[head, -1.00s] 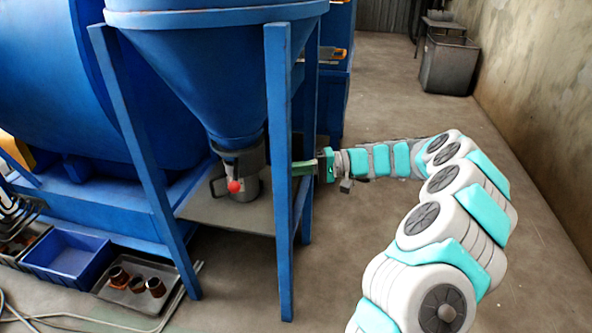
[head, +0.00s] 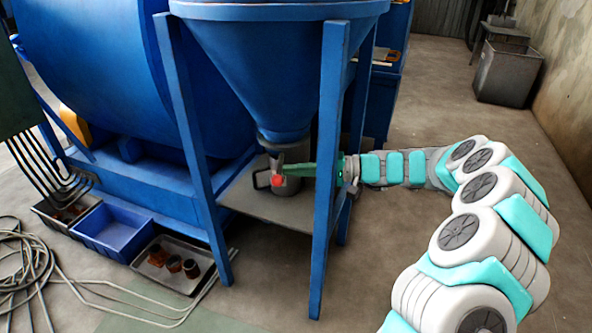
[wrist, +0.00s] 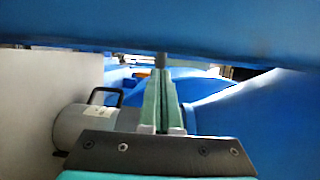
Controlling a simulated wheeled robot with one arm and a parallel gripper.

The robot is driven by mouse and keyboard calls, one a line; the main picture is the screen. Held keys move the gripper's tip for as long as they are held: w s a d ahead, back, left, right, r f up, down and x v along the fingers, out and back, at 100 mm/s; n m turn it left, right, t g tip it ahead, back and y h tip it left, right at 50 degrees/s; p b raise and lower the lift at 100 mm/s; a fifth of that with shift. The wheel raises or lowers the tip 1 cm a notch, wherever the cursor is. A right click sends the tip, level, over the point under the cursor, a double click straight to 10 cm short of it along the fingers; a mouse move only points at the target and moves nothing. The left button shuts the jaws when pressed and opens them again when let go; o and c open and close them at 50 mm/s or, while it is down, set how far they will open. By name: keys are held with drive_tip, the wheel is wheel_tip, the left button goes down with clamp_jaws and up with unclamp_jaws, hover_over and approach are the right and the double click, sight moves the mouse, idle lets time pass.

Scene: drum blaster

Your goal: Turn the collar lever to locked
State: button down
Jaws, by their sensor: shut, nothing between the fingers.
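The collar (head: 273,147) is at the bottom of the blue hopper cone in the head view. The red knob (head: 278,181) of its lever shows just below it; the lever's arm is hard to make out. My gripper (head: 288,169) reaches in from the right, past the front blue leg, its green fingertips close beside the knob and collar. I cannot tell whether they touch.
A grey canister (head: 289,190) with a side handle stands on the shelf (head: 245,198) under the hopper; it also shows in the wrist view (wrist: 85,127). The front blue leg (head: 328,170) stands close to my gripper. Trays and hoses lie on the floor at left.

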drive_tip(key=shift+a+t, duration=0.2)
drive_tip(key=shift+t, duration=0.1)
drive_tip(key=shift+s+a+m+t+b, duration=0.15)
drive_tip(key=shift+a+m+t+b, duration=0.65)
drive_tip(key=shift+b, duration=0.15)
drive_tip(key=shift+d, duration=0.1)
